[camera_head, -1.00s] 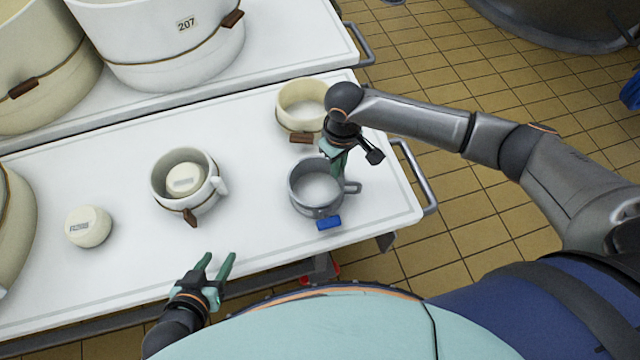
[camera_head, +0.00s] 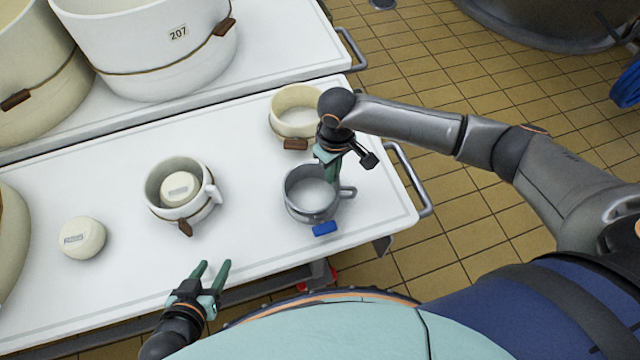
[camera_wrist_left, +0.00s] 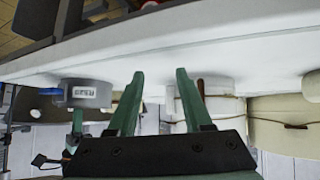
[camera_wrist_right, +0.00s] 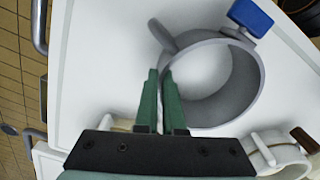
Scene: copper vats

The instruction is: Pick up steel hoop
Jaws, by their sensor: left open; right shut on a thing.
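The steel hoop (camera_head: 293,202) is a grey ring with side lugs and a blue tag (camera_head: 325,228), near the right end of the white table (camera_head: 245,235). It appears to stand upright on the table. My right gripper (camera_head: 331,172) reaches down at its far right wall. In the right wrist view the fingers (camera_wrist_right: 161,102) are shut on the wall of the hoop (camera_wrist_right: 245,85); the exact contact is partly hidden. My left gripper (camera_head: 212,268) is open and empty by the table's front edge, apart from the hoop; its fingers also show in the left wrist view (camera_wrist_left: 158,85).
A cream mould (camera_head: 280,123) stands behind the hoop. A white mould (camera_head: 157,204) holding a pale round block (camera_head: 180,186) stands left of it, with another block (camera_head: 82,238) further left. Large numbered vats (camera_head: 150,60) stand on a rear table. A metal handle (camera_head: 408,180) edges the right end.

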